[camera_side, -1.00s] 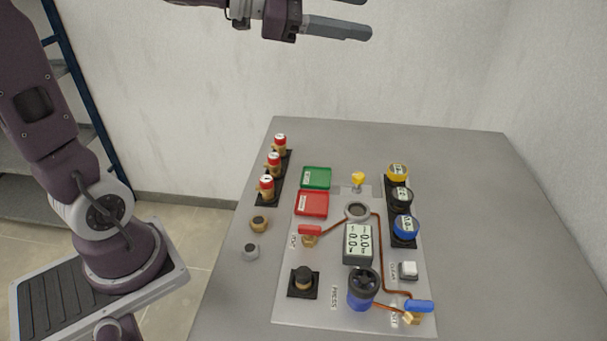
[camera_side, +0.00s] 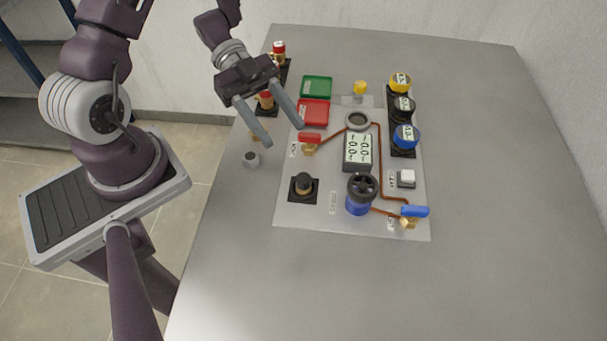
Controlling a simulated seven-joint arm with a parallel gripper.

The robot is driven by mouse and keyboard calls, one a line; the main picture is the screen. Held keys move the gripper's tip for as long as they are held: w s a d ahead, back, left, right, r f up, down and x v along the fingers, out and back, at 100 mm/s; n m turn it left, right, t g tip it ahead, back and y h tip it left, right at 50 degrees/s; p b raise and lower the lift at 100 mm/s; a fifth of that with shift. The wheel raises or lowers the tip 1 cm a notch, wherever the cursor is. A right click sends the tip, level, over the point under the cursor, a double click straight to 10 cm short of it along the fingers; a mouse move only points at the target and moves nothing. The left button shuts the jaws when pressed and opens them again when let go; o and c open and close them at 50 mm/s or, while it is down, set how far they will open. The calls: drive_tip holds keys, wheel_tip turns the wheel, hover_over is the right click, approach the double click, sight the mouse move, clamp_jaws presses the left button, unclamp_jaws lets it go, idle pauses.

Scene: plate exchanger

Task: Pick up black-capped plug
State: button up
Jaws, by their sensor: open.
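The black-capped plug (camera_side: 303,184) stands upright on a black square base at the lower left of the light panel (camera_side: 310,214). My gripper (camera_side: 284,134) is open and empty, with its two grey fingers pointing down and to the right. It is above the panel's left edge, up and to the left of the plug in the picture, and apart from it. My gripper hides parts of the red-topped cans (camera_side: 278,48) and most of a small brass fitting at the left.
A red-handled valve (camera_side: 309,138) is near my fingertips. Green (camera_side: 316,88) and red (camera_side: 314,113) trays, a digital meter (camera_side: 357,153), a blue-bodied black handwheel (camera_side: 361,193) and copper pipes crowd the panel. A grey nut (camera_side: 250,160) lies at left. The right table side is clear.

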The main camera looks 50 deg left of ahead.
approach(301, 175)
drive_tip(key=shift+x, duration=1.15)
drive_tip(key=x, duration=0.7)
clamp_jaws()
